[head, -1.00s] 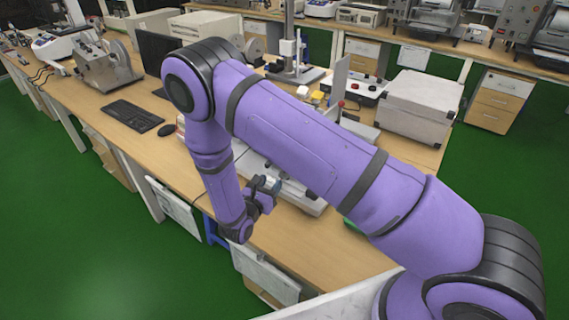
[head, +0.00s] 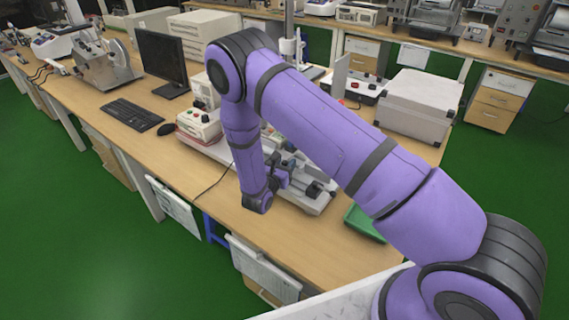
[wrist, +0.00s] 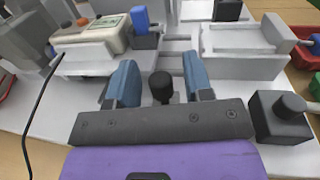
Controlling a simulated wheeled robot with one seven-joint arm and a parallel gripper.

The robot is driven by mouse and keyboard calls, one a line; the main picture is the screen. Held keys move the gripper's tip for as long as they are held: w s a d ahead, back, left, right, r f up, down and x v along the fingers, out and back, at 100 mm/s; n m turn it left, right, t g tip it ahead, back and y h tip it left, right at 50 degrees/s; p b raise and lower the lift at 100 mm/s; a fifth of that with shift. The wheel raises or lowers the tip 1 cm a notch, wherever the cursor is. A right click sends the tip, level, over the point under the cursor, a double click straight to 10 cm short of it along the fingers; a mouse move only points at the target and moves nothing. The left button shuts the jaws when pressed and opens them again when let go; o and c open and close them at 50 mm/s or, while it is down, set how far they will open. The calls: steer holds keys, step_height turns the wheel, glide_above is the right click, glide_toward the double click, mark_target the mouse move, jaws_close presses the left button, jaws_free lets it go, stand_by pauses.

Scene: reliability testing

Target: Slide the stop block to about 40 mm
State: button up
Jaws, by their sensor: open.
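My gripper (wrist: 160,82) has its two blue fingers apart, pointing forward over a pale grey bench device (wrist: 185,125). A black round knob (wrist: 161,86) stands between the fingers, with no clear contact on either side. I cannot tell for certain which part is the stop block; the knob may belong to it. A black block with a round knob (wrist: 280,118) sits to the right of the gripper. In the head view my gripper (head: 284,172) is low over the device (head: 313,203), and my arm hides part of it. No 40 mm mark is readable.
A control box with coloured buttons (head: 200,124) stands at the device's left end. A green tray (head: 365,222) lies to the right. A grey raised block (wrist: 240,52) and a blue-topped part (wrist: 141,22) rise beyond the fingers. A black cable (wrist: 40,110) runs at left.

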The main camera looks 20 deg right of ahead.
jaws_close()
steer(key=shift+w+a, duration=0.55)
steer(key=shift+w, duration=0.2)
jaws_free()
steer(key=v, duration=1)
steer(key=shift+s+a, duration=0.25)
steer(key=shift+s, duration=0.05)
